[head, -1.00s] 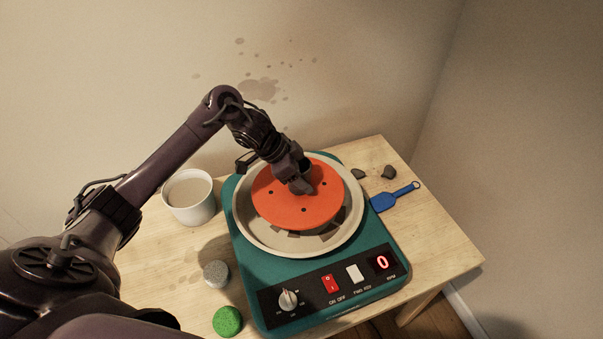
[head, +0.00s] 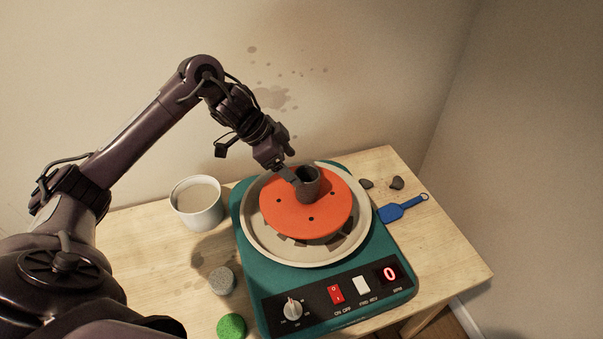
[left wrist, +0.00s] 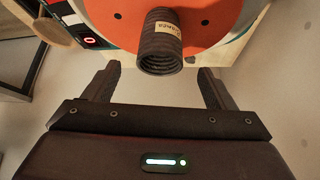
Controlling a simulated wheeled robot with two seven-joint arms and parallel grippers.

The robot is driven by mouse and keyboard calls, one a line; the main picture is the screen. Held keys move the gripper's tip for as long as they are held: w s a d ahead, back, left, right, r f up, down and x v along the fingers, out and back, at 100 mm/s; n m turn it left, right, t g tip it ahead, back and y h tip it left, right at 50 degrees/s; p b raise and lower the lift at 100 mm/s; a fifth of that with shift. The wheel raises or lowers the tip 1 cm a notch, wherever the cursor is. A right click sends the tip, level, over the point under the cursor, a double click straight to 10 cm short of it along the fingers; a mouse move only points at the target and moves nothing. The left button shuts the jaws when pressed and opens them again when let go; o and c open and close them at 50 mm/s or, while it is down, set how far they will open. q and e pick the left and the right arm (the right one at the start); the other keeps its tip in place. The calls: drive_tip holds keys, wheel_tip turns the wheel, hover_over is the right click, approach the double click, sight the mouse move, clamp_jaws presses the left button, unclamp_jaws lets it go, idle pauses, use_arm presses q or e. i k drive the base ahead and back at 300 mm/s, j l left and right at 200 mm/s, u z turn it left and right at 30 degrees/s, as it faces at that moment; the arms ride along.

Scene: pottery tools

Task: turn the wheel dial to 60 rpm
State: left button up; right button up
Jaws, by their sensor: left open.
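The pottery wheel has a teal body (head: 262,270) and a black front panel. Its dial (head: 292,309) is a pale knob at the panel's left end. The red display (head: 389,273) at the right reads 0 rpm. A red on/off switch (head: 336,294) and a white fwd/rev switch (head: 361,286) sit between them. My left gripper (head: 291,176) is open, behind and above the orange bat, next to a dark ribbed cup (head: 309,184) standing on it. In the left wrist view the cup (left wrist: 160,45) shows ahead of the open, empty fingers (left wrist: 158,88). My right gripper is not in view.
The orange bat (head: 285,222) lies inside the pale splash pan (head: 262,246). A white bucket (head: 197,213), a grey round piece (head: 222,281) and a green sponge (head: 231,326) stand left of the wheel. A blue tool (head: 398,209) and dark lumps (head: 397,183) lie right. Bare wood surrounds them.

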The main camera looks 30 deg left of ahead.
sight(293, 310)
drive_tip(key=k+l, duration=1.15)
drive_tip(key=k, duration=0.15)
